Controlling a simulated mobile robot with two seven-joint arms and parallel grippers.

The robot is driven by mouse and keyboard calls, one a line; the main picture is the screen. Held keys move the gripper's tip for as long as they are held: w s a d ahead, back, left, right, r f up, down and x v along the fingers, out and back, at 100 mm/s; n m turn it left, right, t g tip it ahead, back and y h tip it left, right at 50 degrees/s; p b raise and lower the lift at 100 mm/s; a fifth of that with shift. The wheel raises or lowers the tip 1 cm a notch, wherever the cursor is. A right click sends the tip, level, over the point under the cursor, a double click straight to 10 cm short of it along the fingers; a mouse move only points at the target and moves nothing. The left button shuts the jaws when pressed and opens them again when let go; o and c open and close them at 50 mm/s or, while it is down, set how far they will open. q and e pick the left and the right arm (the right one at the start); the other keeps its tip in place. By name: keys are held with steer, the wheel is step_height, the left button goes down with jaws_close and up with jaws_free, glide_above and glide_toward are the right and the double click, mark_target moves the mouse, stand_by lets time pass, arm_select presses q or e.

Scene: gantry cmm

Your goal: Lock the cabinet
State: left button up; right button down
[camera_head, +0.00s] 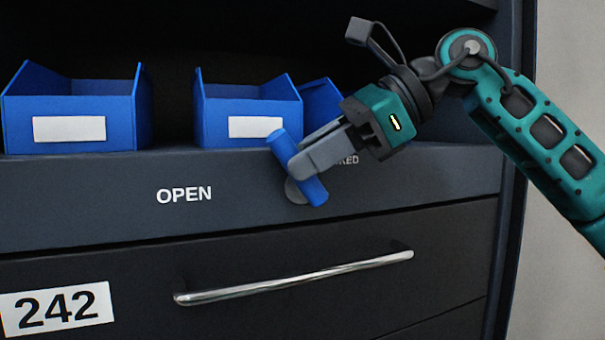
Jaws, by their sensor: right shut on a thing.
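The dark cabinet (110,225) fills most of the view. A blue lock handle (312,188) sits on a round grey base (293,192) on the cabinet's front rail. The handle stands steeply, its upper end leaning left. White lettering "OPEN" (184,194) is to its left. My right gripper (298,168) is shut on the blue handle, reaching in from the upper right. My left gripper is not in view.
Blue bins (70,105) (245,112) with blank white labels stand on the shelf above the rail; one is partly behind my gripper. Below is a drawer with a long metal handle (290,282) and a "242" label (56,308). Pale wall (570,80) shows at right.

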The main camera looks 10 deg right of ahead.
steer(key=shift+w+d+f+m+y+b, duration=0.15)
steer(key=shift+d+m+y+b, duration=0.25)
steer(key=shift+y+b, duration=0.4)
steer(key=shift+w+d+m+y+b, duration=0.15)
steer(key=shift+d+m+y+b, duration=0.3)
steer(key=shift+y+b, duration=0.6)
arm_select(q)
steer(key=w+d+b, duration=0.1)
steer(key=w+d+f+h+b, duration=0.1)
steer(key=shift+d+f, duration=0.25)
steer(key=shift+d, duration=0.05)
arm_select(e)
steer(key=y, duration=0.1)
steer(key=d+m+y, duration=0.1)
steer(key=y, duration=0.1)
steer(key=shift+w, duration=0.15)
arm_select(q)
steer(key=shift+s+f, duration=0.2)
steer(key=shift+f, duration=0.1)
arm_select(e)
steer(key=c, duration=1.2)
jaws_free()
steer(key=shift+o, duration=0.2)
steer(key=shift+d, duration=0.1)
